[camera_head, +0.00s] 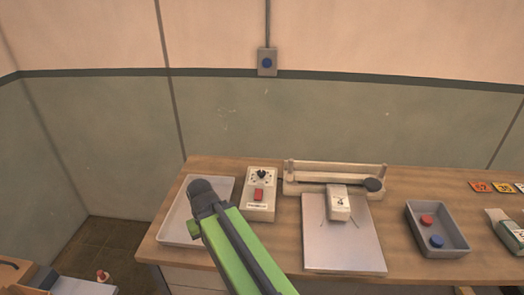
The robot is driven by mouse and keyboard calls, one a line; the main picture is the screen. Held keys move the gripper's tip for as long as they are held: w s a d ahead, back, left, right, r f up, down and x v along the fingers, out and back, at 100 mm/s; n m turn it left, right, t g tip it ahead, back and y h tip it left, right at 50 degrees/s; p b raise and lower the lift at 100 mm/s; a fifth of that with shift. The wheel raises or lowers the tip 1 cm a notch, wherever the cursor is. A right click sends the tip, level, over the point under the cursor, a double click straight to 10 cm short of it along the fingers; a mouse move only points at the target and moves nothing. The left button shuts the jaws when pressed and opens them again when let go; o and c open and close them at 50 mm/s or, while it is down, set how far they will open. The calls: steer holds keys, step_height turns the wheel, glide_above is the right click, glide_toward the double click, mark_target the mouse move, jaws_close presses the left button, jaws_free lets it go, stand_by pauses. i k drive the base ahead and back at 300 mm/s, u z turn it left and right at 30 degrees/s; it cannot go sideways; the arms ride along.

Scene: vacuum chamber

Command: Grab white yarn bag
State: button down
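A small white packet with dark marks on its label (338,204) stands at the top of a pale flat sheet (343,248) on the wooden bench. It looks like the white bag, but its print is too small to read, and I see no yarn. My green arm reaches up from the bottom of the view and ends in a dark rounded joint over the left tray. No gripper fingers show, so my gripper is not in view. Nothing of mine touches the packet.
A white tray (171,222), a control box with a red switch (258,200) and a beige balance-like device (305,186) stand left and behind. A grey tray (452,245) with red and blue round pieces and a green-and-white item (512,236) are to the right.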

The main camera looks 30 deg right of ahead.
mark_target(338, 207)
steer(key=z, duration=1.45)
steer(key=k, duration=0.9)
steer(key=i, duration=0.9)
steer(key=z, duration=0.05)
